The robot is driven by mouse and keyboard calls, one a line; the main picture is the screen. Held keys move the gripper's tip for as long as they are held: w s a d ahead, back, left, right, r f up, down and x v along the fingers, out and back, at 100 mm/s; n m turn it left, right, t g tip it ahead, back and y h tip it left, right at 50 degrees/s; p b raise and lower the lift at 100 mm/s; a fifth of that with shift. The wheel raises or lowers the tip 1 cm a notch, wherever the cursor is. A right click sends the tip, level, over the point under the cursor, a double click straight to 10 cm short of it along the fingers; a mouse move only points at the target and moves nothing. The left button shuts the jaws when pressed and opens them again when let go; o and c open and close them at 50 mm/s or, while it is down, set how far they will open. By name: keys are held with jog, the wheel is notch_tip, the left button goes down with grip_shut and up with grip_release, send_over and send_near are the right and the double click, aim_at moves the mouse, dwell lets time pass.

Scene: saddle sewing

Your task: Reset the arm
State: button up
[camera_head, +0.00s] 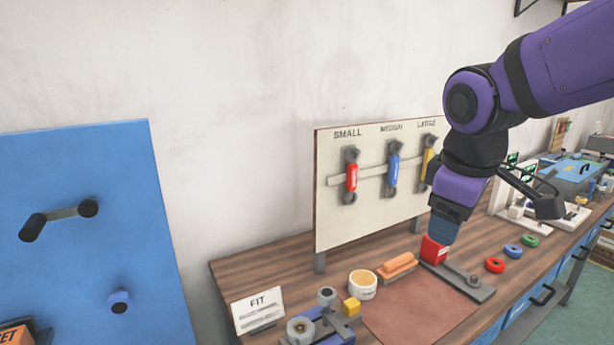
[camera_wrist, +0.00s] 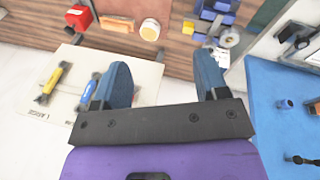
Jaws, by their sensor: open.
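My purple arm reaches in from the upper right in the head view. My gripper (camera_head: 442,228) hangs from it with blue fingers pointing down, overlapping the red block (camera_head: 434,250) in the picture. In the wrist view my gripper (camera_wrist: 163,75) has its two blue fingers wide apart with nothing between them. The red block (camera_wrist: 79,17) lies well away from the fingers there, so I see no hold on it. It sits at one end of a grey bar fixture (camera_head: 458,281) on the wooden bench.
A round tub (camera_head: 362,290), an orange block (camera_head: 397,266), a FIT card (camera_head: 258,310) and coloured rings (camera_head: 495,265) lie around. A blue panel (camera_head: 90,180) stands left.

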jog(key=s+d+r+m+t, duration=0.2)
jog(key=s+d+m, duration=0.7)
jog(key=s, duration=0.2)
jog(key=shift+s+y, duration=0.25)
jog(key=shift+y, duration=0.15)
